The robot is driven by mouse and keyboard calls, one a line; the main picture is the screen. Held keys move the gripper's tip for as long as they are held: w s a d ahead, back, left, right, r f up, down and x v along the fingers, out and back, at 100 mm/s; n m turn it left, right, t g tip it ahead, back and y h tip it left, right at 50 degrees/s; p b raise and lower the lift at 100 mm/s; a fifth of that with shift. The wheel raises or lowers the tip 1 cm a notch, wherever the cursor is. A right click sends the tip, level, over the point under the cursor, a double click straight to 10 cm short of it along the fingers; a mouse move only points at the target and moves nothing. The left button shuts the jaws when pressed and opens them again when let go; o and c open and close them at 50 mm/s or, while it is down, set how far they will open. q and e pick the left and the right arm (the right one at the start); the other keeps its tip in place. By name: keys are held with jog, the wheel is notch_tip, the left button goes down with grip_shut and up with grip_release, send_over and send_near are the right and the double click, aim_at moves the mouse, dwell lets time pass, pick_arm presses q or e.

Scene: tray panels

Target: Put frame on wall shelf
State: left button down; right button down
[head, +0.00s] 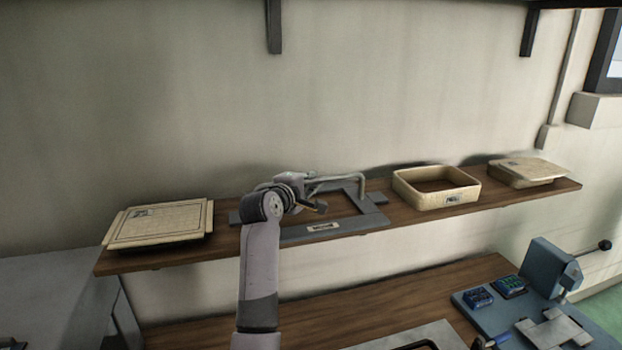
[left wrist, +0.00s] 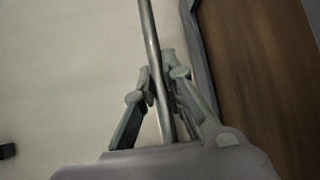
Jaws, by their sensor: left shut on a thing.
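The grey frame (head: 370,221) is a flat rectangle with an open middle, a pale label on its front bar and a raised metal handle (head: 340,179). It appears to lie flat at the middle of the brown wall shelf (head: 224,241), its front bar near the shelf's front edge. My left gripper (head: 297,184) is shut on the handle. In the left wrist view, my left gripper's fingers (left wrist: 160,88) close around the metal bar (left wrist: 151,45). My arm hides part of the frame's left front. I cannot tell whether the frame fully touches the shelf. My right gripper is not in view.
A beige lidded tray (head: 160,224) is left of the frame on the shelf. A beige open tray (head: 436,199) and a beige panel (head: 527,172) are to its right. Below is a wooden worktop (head: 350,305) with a blue device (head: 548,268). Dark brackets (head: 273,25) hang above.

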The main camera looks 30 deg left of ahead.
pick_arm(q)
jog(key=c, duration=1.8)
grip_release()
jog(key=shift+f, duration=0.15)
jog(key=shift+o, duration=0.6)
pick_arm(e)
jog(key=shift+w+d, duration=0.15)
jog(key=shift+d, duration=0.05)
